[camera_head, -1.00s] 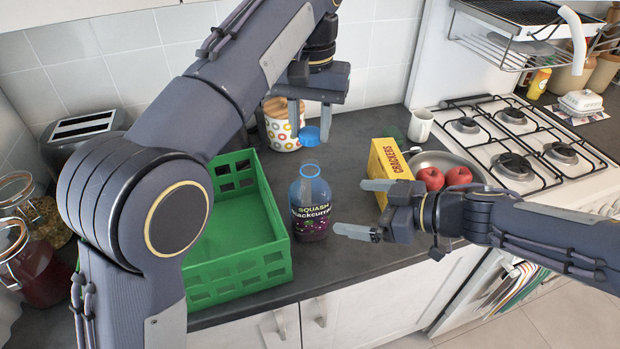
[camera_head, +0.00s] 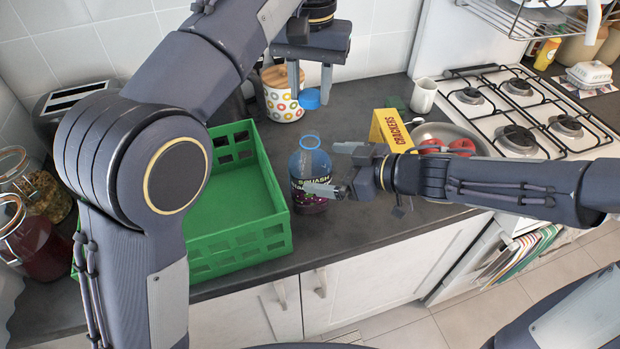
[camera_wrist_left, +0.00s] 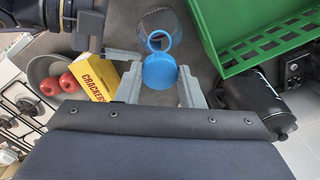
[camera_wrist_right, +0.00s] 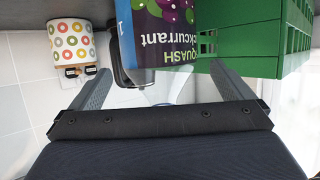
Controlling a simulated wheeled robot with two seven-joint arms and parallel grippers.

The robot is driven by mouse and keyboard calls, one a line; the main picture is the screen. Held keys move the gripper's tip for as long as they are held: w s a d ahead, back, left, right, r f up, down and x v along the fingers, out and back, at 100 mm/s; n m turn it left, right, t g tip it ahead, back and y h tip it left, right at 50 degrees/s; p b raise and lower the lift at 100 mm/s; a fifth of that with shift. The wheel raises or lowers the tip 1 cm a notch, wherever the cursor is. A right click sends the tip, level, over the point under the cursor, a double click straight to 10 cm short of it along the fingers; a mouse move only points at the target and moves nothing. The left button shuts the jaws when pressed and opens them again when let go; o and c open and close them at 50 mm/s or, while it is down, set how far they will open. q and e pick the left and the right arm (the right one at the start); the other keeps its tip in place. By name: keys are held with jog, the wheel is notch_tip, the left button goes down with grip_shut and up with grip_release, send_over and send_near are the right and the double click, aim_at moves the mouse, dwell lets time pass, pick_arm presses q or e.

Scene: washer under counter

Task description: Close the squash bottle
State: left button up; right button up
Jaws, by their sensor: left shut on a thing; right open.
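The squash bottle (camera_head: 310,167) stands upright on the dark counter, with a purple blackcurrant label and an open blue neck. Its blue cap (camera_head: 310,98) is held off the bottle, above and behind the neck in the head view. My left gripper (camera_head: 309,92) is shut on the cap, which also shows between the fingers in the left wrist view (camera_wrist_left: 159,71). My right gripper (camera_head: 331,170) is open beside the bottle, its fingers pointing at it. In the right wrist view the bottle's label (camera_wrist_right: 165,35) fills the space ahead of the open fingers; contact is unclear.
A green crate (camera_head: 240,245) stands just left of the bottle. A yellow crackers box (camera_head: 390,130) and a bowl with red apples (camera_head: 465,133) are at right, partly behind my right arm. A patterned canister (camera_head: 283,103) stands behind. The gas hob (camera_head: 520,110) is further right.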

jog(key=shift+x, duration=2.7)
jog(key=c, duration=1.3)
pick_arm(q)
send_over(310, 136)
jog(key=shift+f, duration=2.6)
jog(key=shift+f, duration=0.85)
jog(key=shift+f, duration=0.55)
